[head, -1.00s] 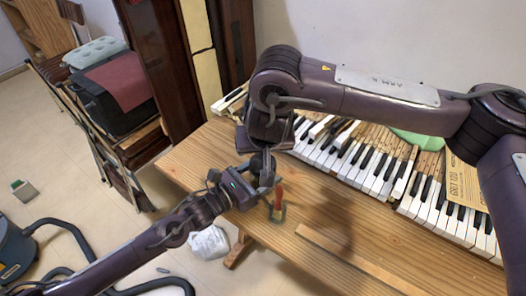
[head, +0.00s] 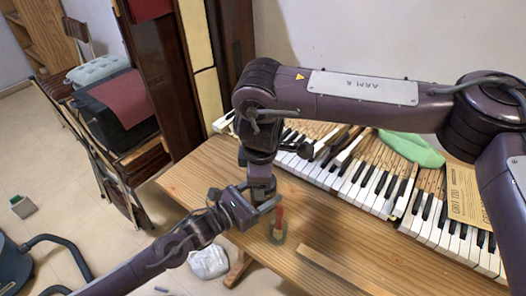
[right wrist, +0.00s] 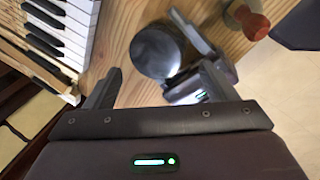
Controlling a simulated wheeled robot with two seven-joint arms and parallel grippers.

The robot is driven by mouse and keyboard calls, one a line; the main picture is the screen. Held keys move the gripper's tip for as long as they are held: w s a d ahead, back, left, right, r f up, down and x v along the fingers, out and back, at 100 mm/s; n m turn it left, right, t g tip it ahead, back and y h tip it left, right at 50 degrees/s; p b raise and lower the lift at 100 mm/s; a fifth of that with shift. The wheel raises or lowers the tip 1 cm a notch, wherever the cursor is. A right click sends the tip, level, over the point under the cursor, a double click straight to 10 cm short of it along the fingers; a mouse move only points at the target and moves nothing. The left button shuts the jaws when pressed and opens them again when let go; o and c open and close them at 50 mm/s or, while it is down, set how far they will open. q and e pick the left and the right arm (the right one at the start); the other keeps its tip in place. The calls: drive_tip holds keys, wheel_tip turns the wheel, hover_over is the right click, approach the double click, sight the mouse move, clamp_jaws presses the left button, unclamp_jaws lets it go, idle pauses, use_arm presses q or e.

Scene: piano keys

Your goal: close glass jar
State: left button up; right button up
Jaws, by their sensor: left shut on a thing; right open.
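A round, dark grey, shiny thing (right wrist: 157,52), seen from above in the right wrist view, appears to be the jar or its lid; I cannot tell which. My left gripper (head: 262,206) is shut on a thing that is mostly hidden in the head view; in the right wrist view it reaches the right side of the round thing. My right gripper (head: 262,190) points down close to the left one. In the right wrist view its fingers (right wrist: 160,88) are spread and empty, with the round thing just beyond them. No separate lid can be made out.
A red-handled tool (head: 279,222) stands on the wooden bench (head: 215,170), close beside the grippers. A wooden strip (head: 335,268) lies to its right. Piano keys (head: 375,180) line the back, with a green cloth (head: 412,148) and a card (head: 465,195) on them.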

drive_tip(key=n+g, duration=0.1)
drive_tip(key=n, duration=0.5)
drive_tip(key=shift+w+r+n, duration=0.1)
drive_tip(key=shift+r+n, duration=0.05)
drive_tip(key=shift+n, duration=0.15)
drive_tip(key=n, duration=0.4)
drive_tip(key=shift+w+r, duration=0.1)
drive_tip(key=shift+r, duration=0.05)
drive_tip(key=n, duration=0.4)
drive_tip(key=shift+w+d+r+g, duration=0.1)
drive_tip(key=shift+r+g, duration=0.2)
drive_tip(key=shift+g, duration=0.1)
drive_tip(key=n, duration=0.4)
drive_tip(key=shift+w+r+g, duration=0.2)
drive_tip(key=shift+r+g, duration=0.1)
drive_tip(key=shift+r, duration=0.1)
drive_tip(key=n, duration=0.2)
drive_tip(key=r+n, duration=0.1)
drive_tip(key=n, duration=0.1)
drive_tip(key=shift+w+d, duration=0.1)
drive_tip(key=shift+w, duration=0.1)
drive_tip(key=n, duration=0.2)
drive_tip(key=r+n, duration=0.1)
drive_tip(key=n, duration=0.1)
drive_tip(key=r+n, duration=0.1)
drive_tip(key=n, duration=0.1)
drive_tip(key=shift+w+d+n+g, duration=0.1)
drive_tip(key=shift+w+n+g, duration=0.25)
drive_tip(key=shift+n+g, duration=0.05)
drive_tip(key=shift+f, duration=0.1)
